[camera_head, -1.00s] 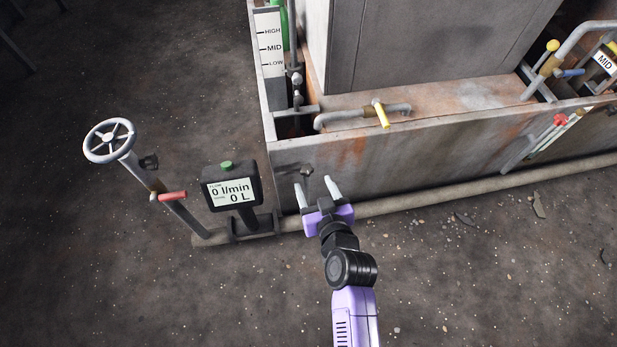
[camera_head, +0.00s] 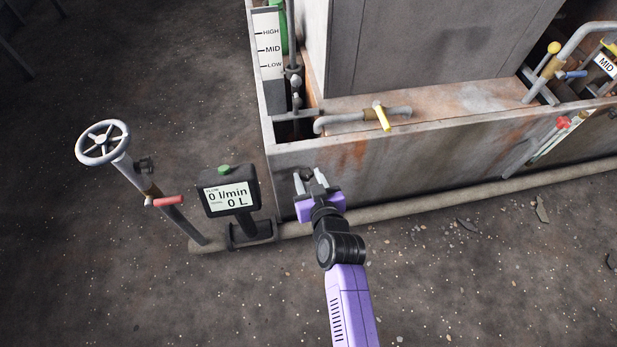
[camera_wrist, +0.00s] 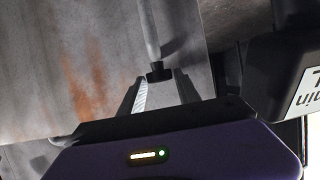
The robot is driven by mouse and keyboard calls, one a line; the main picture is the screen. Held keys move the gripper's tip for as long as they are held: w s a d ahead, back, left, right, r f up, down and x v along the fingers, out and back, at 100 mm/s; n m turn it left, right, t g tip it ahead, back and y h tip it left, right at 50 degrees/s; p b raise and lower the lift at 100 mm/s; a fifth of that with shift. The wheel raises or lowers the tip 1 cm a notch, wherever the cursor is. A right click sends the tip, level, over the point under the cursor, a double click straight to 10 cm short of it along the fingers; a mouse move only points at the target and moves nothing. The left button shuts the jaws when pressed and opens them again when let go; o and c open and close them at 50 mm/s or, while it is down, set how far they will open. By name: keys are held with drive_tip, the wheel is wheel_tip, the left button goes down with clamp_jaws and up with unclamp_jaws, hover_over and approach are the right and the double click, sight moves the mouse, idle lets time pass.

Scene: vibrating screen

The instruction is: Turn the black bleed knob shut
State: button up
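The small black knob (camera_wrist: 158,72) sits at the end of a short grey stem in the wrist view. In the head view it is a small dark shape (camera_head: 306,173) by the tank's front wall, partly hidden by my fingers.
The grey, rust-stained tank wall (camera_head: 400,160) stands close ahead. A flow meter (camera_head: 231,194) reading 0 l/min and 0 L stands left of my gripper. Further left is a handwheel (camera_head: 102,142) with a red lever (camera_head: 168,201). A floor pipe (camera_head: 420,205) runs along the tank.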

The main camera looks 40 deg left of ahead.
clamp_jaws()
drive_tip(key=shift+r+p, duration=0.15)
drive_tip(key=shift+p, duration=0.25)
drive_tip(key=shift+w+r+m+t+p, duration=0.1)
drive_tip(key=shift+m+t+p, duration=0.2)
drive_tip(key=shift+p, duration=0.85)
drive_tip(key=shift+f+m+t+h+p, duration=0.2)
drive_tip(key=shift+m+t+h+p, duration=0.15)
drive_tip(key=shift+p, duration=0.8)
drive_tip(key=o, duration=1)
unclamp_jaws()
drive_tip(key=shift+o, duration=0.2)
drive_tip(key=shift+s, duration=0.2)
drive_tip(key=p+v, duration=0.2)
drive_tip(key=v, duration=0.5)
drive_tip(key=shift+s+d, duration=0.2)
drive_tip(key=shift+d, duration=0.1)
drive_tip(key=shift+r, duration=0.15)
